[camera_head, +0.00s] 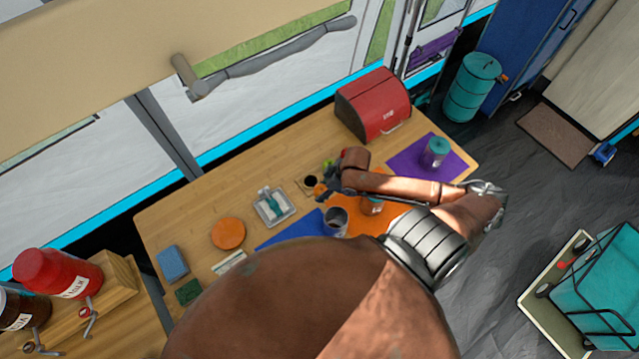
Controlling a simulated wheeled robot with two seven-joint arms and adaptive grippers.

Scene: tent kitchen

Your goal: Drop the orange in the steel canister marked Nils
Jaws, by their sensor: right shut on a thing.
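My right gripper (328,183) is over the middle of the wooden table, its fingers small and partly hidden by my arm. It is shut on a small orange (320,189). A grey steel canister (337,222), open at the top, stands by the blue mat (290,232), just below the gripper in the picture. A second canister (372,206) on the orange mat (378,222) is partly hidden by my arm. A third canister with a teal lid (435,152) stands on the purple mat (445,168). I cannot read a name on any of them. My left gripper is out of view.
A red bread box (373,103) stands at the table's back right. A small tray (273,206), an orange disc (228,233), a blue sponge-like block (172,262) and a green piece (188,291) lie to the left. A dark round cup-like thing (310,181) is close by the gripper.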

